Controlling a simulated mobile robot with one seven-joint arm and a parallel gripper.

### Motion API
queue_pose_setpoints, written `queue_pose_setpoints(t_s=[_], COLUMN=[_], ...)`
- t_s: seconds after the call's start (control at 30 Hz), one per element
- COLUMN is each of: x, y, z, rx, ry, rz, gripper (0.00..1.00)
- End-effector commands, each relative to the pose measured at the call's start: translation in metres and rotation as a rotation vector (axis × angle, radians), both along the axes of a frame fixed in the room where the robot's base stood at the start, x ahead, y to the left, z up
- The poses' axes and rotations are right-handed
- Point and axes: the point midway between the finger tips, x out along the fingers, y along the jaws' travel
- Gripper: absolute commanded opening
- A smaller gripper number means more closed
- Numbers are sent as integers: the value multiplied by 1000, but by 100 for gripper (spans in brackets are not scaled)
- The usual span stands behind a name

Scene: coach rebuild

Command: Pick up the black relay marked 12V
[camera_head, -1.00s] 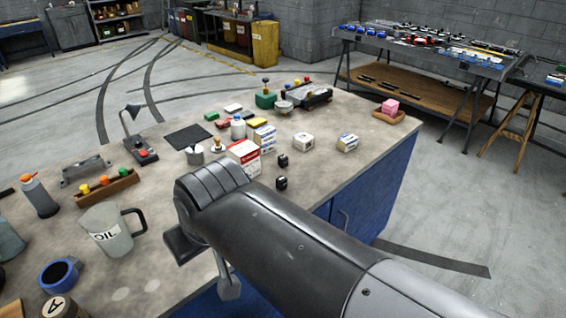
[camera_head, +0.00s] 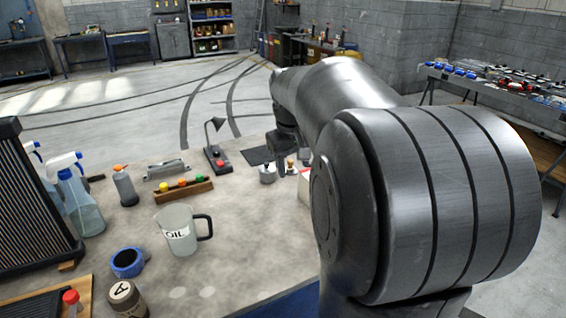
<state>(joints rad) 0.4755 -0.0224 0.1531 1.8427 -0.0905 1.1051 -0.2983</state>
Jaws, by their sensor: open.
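The black relay marked 12V does not show now; the part of the bench to the right is hidden behind my arm. My gripper (camera_head: 291,148) is seen small and dark at the far end of my arm, pointing down over the far part of the bench. It is open, but its fingertips are hard to make out, and I see nothing held. Its height above the bench top cannot be told.

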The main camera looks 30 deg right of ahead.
Motion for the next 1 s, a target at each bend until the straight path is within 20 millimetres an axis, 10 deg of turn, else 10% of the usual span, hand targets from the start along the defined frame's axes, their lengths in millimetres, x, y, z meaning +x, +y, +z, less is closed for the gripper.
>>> queue_pose_setpoints(t_s=[0.3,0.6,1.0], x=[53,63,58], y=[-121,-233,-269], z=[-43,-98,-143], rx=[52,126,157], ry=[107,163,178], rz=[-23,-47,-55], gripper=[51,51,51])
